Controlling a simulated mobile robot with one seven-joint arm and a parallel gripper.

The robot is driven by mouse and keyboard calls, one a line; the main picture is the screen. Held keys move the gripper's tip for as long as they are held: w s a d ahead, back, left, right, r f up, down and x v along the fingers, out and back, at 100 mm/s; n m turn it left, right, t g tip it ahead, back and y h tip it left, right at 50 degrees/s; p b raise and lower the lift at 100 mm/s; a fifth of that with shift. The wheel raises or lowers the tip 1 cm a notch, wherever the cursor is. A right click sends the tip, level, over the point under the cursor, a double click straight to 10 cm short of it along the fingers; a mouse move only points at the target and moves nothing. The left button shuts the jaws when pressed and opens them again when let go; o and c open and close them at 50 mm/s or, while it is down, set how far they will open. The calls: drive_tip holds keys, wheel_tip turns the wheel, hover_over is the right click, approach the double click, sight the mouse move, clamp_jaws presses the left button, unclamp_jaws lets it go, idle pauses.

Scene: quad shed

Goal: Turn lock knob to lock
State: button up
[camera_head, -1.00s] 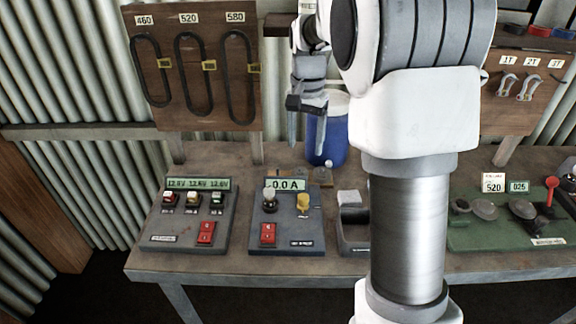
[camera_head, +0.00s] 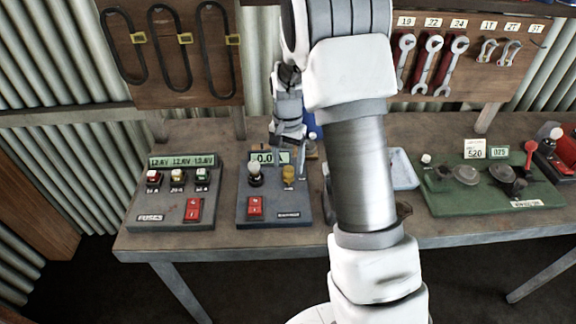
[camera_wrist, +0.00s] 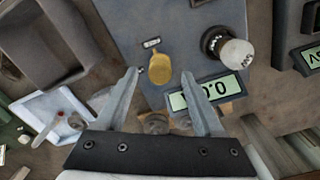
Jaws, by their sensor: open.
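A yellow knob (camera_head: 289,174) stands upright on the blue-grey panel (camera_head: 268,212) that has the 0.0 A display. I take it for the lock knob, but its label is too small to read. In the wrist view the yellow knob (camera_wrist: 160,68) lies between and just beyond my fingertips. My gripper (camera_head: 286,162) is open and empty, pointing down over the display end of the panel. No contact between the fingers and the knob shows.
A white round knob (camera_wrist: 234,53) stands beside the yellow one, and a red switch (camera_head: 255,207) sits lower on the panel. The fuse panel (camera_head: 170,208) is to the left. A pale tray (camera_head: 402,172) and a green panel (camera_head: 470,192) are to the right.

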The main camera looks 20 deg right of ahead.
drive_tip(key=shift+f, duration=0.9)
drive_tip(key=shift+c, duration=0.2)
clamp_jaws()
